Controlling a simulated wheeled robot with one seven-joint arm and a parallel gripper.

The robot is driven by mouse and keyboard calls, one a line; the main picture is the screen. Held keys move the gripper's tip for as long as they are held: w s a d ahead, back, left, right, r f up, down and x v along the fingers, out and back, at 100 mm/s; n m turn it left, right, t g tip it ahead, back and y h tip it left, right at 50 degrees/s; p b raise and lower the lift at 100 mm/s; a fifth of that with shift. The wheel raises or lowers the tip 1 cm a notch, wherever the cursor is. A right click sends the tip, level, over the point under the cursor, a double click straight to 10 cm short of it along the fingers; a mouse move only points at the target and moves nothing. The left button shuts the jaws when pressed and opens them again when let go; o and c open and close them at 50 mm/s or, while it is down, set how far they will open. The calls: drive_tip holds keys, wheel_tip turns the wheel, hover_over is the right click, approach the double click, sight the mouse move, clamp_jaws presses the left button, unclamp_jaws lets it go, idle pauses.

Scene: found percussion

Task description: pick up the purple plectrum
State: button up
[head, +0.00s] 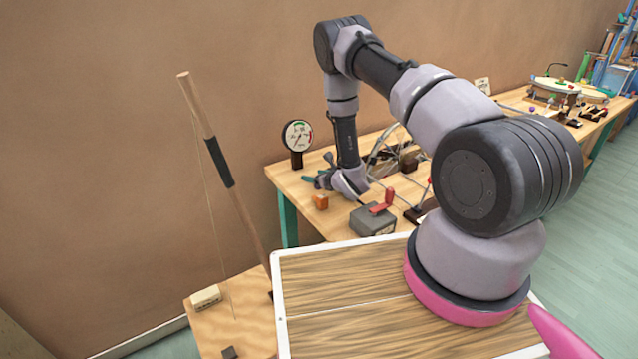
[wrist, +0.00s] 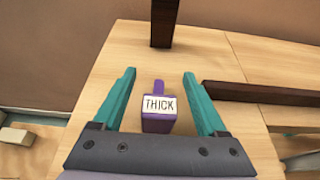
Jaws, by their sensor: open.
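The purple plectrum (wrist: 157,123), a small purple piece with a white label reading "THICK" and a narrow tab at its far end, is on the light wooden table in the wrist view. My gripper (wrist: 160,75) is open, with one teal finger on each side of the plectrum and gaps between. The fingertips reach beyond its far end. In the head view my gripper (head: 318,179) is low over the left end of the far bench; I cannot make out the plectrum there.
A dial gauge on a dark post (head: 297,139) stands behind the gripper; the post (wrist: 162,22) shows ahead in the wrist view. A dark wooden bar (wrist: 270,106) lies at right. An orange block (head: 320,202) and a grey box with a red lever (head: 373,219) are nearby.

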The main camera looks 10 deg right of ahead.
drive_tip(key=shift+w+f, duration=0.1)
drive_tip(key=shift+w, duration=0.1)
clamp_jaws()
drive_tip(key=shift+a, duration=0.1)
